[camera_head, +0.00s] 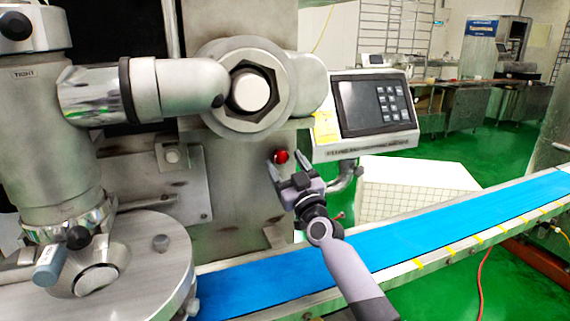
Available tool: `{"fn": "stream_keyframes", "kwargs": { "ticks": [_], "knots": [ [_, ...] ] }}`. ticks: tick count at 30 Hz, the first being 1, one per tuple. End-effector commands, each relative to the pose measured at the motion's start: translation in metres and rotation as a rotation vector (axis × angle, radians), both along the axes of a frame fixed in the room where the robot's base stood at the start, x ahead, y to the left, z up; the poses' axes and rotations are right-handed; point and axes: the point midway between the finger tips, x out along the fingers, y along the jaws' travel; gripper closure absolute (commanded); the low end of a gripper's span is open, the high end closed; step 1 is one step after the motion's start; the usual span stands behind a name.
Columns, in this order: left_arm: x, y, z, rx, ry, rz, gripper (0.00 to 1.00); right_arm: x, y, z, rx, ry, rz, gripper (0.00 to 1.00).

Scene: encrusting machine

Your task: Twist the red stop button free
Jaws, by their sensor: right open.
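The red stop button (282,156) sits on the grey metal front of the machine, below the large hex-nut fitting and left of the control panel. My right gripper (284,168) reaches up from the lower right. It is open, with its fingertips just below the button in the picture. One finger is at the left of the button and the other at the right. I cannot tell whether the fingers touch the button. My left gripper is not in view.
The control panel (374,105) is right of the button, on a bent metal arm. A blue conveyor belt (420,240) runs below my right arm. The hex-nut fitting (250,90) juts out above the button. A round metal table (140,265) stands at the lower left.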

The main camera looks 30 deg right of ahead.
Motion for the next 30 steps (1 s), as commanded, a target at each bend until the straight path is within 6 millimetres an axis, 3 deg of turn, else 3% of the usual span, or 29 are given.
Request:
{"fn": "stream_keyframes", "kwargs": {
  "ticks": [13,18,30],
  "knots": [
    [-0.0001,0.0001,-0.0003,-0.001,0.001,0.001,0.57,0.0082,-0.0014,0.0033,0.0,0.001,0.0,0.33],
    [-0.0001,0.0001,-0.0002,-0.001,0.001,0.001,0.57,0.008,-0.0014,0.0033,0.0,0.0,0.0,0.88],
    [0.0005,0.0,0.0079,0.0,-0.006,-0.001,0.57,0.0081,-0.0004,0.0048,0.061,-0.013,0.001,0.89]
  ]
}}
